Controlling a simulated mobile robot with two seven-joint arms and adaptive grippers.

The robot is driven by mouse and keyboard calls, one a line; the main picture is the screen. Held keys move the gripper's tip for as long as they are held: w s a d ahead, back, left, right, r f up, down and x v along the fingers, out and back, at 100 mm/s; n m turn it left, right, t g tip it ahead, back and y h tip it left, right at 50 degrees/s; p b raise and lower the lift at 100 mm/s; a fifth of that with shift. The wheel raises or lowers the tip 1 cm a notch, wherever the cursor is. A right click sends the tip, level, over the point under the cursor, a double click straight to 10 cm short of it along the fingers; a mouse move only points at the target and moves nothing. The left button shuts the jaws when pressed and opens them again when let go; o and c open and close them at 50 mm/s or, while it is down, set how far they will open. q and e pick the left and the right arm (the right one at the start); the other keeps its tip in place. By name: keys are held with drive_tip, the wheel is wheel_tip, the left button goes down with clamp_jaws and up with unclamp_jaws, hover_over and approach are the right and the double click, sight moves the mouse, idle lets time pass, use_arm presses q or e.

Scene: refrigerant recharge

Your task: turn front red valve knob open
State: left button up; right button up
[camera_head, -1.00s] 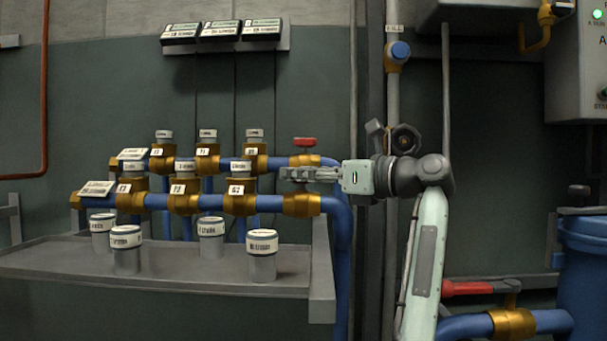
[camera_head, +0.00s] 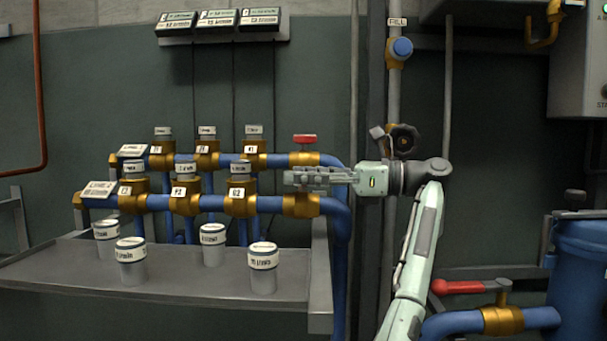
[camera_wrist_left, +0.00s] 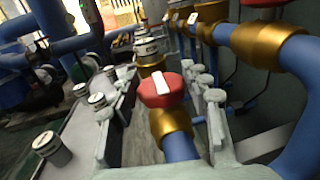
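The front red valve knob (camera_wrist_left: 160,89) with a white bar on top shows in the left wrist view, on a brass valve body (camera_wrist_left: 172,125) on the front blue pipe. In the head view its brass body (camera_head: 301,206) shows, but the knob is hidden behind my left gripper (camera_head: 292,178). The fingers are apart, with the knob between them in the left wrist view. I cannot tell whether they touch it. The rear red knob (camera_head: 304,139) stands behind on the back pipe. My right gripper is not in view.
Several white-labelled canisters (camera_head: 263,268) stand on the grey shelf (camera_head: 190,288) below the blue pipes. Vertical pipes and a black handwheel (camera_head: 404,140) are behind my left arm. A red-handled valve (camera_head: 460,287) and blue tank (camera_head: 583,270) are at right.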

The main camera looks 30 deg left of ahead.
use_arm(q)
drive_tip(key=shift+o, duration=1.4)
drive_tip(key=shift+d, duration=0.1)
drive_tip(key=v, duration=0.7)
drive_tip(key=shift+w+d, duration=0.1)
drive_tip(key=shift+d, duration=0.1)
